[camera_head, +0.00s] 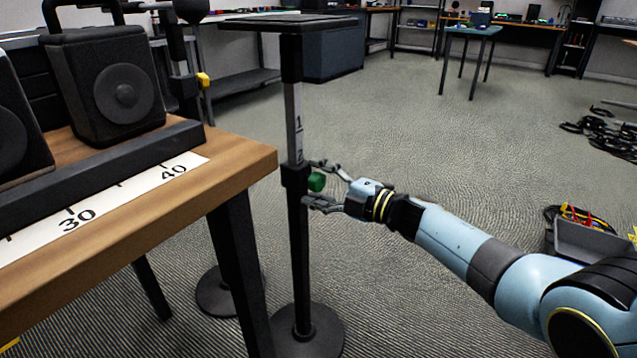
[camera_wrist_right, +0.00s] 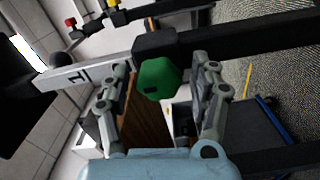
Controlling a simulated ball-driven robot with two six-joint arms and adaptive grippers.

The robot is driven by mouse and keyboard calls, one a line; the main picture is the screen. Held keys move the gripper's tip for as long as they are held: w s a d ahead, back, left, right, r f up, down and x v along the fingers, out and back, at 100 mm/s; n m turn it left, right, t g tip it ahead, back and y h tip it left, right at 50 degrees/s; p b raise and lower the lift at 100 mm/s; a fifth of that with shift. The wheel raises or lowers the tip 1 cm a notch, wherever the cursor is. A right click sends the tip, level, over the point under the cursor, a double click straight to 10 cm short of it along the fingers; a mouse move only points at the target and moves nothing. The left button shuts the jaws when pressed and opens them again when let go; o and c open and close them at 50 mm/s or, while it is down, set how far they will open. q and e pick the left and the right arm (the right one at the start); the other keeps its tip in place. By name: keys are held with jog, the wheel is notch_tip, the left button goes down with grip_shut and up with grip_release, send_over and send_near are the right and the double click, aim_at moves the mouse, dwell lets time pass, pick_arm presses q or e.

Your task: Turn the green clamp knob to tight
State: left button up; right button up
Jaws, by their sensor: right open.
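The green clamp knob (camera_head: 316,181) sits on the right side of a black collar on an upright stand (camera_head: 299,235) with a round base and a flat top plate. My right gripper (camera_head: 318,183) is open, with one finger above the knob and one below it. In the right wrist view the green knob (camera_wrist_right: 160,78) lies between the two spread fingers (camera_wrist_right: 160,95), with a visible gap on each side. A dark mark shows on the knob's face. My left gripper is not in view.
A wooden table (camera_head: 262,160) with black speakers (camera_head: 122,92) and a numbered scale strip (camera_head: 130,195) stands left of the stand. A second round base is behind the table leg. A grey bin (camera_head: 582,240) and loose cables (camera_head: 600,135) lie to the right. Open carpet lies between.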

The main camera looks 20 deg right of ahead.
jog(key=shift+s+d, duration=0.15)
jog(key=shift+s, duration=0.05)
jog(key=v, duration=1.1)
jog(key=shift+s+d, duration=0.15)
jog(key=shift+d, duration=0.05)
